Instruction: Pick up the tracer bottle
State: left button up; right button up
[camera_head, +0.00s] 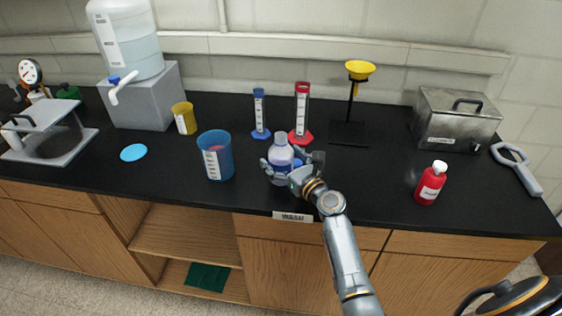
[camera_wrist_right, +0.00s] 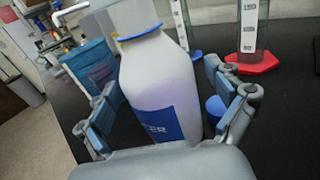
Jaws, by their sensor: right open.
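The tracer bottle (camera_head: 281,152) stands upright near the front edge of the black counter, pale with a blue label. In the right wrist view the bottle (camera_wrist_right: 160,80) fills the middle, its label partly readable as ending in "CER". My right gripper (camera_head: 292,161) is open, with one finger on each side of the bottle. In the right wrist view gaps show between the bottle and the fingers of the gripper (camera_wrist_right: 166,108). The bottle's base is hidden by the gripper.
A blue beaker (camera_head: 215,158) stands left of the bottle. A blue cylinder (camera_head: 259,112) and a red-based cylinder (camera_head: 301,112) stand behind it. A red bottle (camera_head: 431,184) stands to the right, with clear counter between. A yellow funnel (camera_head: 359,70) sits on a stand behind.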

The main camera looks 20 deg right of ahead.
jog(key=c, duration=1.6)
